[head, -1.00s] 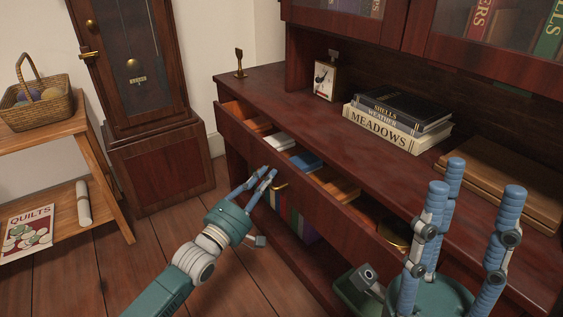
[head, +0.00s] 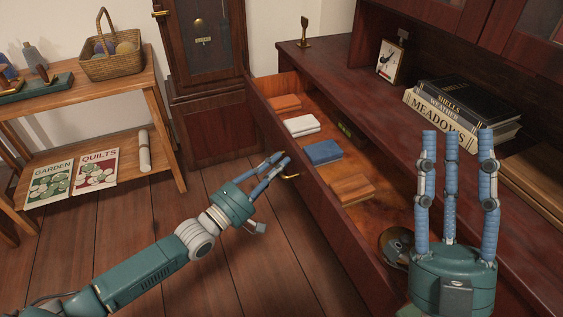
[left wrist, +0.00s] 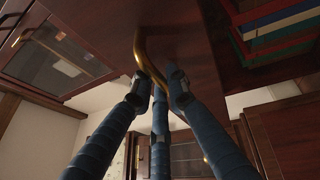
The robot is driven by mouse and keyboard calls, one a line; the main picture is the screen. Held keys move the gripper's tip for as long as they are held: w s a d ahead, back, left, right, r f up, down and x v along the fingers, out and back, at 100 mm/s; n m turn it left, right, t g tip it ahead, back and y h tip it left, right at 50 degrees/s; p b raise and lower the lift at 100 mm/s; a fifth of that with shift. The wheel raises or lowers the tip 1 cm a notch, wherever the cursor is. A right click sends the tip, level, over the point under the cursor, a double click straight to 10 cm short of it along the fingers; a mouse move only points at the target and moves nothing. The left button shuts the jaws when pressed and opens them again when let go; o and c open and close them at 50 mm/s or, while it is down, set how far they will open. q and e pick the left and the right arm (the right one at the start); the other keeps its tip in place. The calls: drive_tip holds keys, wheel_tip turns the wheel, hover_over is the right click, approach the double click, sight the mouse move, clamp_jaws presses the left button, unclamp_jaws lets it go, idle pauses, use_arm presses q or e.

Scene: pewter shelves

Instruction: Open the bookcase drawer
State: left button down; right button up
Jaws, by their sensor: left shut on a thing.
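The bookcase drawer (head: 318,209) is pulled well out in the head view, and its inside shows. My left gripper (head: 274,168) is at the outer face of the drawer front, shut on the brass handle (head: 291,176). In the left wrist view the blue fingers close around the curved brass handle (left wrist: 140,50) under the dark wood front. My right gripper (head: 455,140) stands in the right foreground with its fingers pointing up, apart and empty, in front of the bookcase.
In the drawer lie small orange boxes (head: 352,188), a white one (head: 301,125), a blue one (head: 322,152) and a round disc (head: 397,246). A side table (head: 105,89) and a longcase clock (head: 205,125) stand left. Wooden floor lies open between.

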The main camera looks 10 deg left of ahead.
use_arm(q)
drive_tip(key=shift+f, duration=0.1)
drive_tip(key=c, duration=1.9)
unclamp_jaws()
drive_tip(key=shift+c, duration=0.2)
drive_tip(key=v, duration=1.2)
